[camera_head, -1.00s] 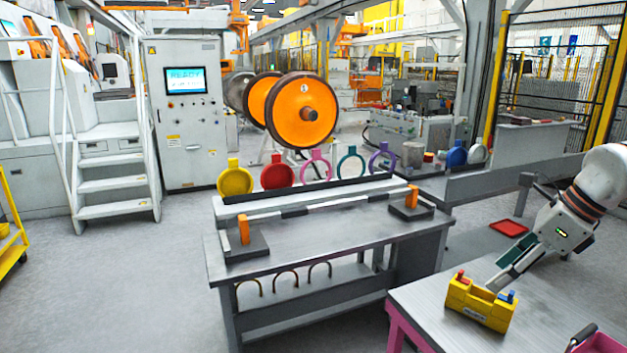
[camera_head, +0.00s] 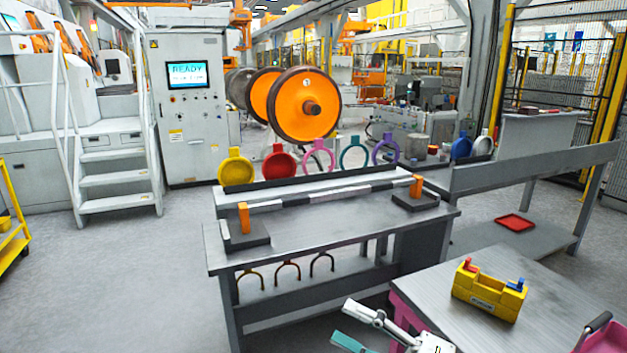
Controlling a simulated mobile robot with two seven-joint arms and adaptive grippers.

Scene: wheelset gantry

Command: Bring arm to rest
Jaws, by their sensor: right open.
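My right gripper (camera_head: 342,322) is at the bottom edge of the head view, left of the near table. Its fingers point left, one pale grey and the other side teal, with a gap between them. It is open and I see nothing held in it. It is in front of the grey workbench (camera_head: 330,234) and apart from the yellow box (camera_head: 489,292). Most of my right arm is cut off by the bottom of the frame. My left gripper is not in view.
The near table (camera_head: 435,270) carries the yellow box with red and blue parts and a pink tray (camera_head: 608,342) at its right. Coloured rings stand along the back of the workbench. A red tray (camera_head: 515,222) lies on a low shelf.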

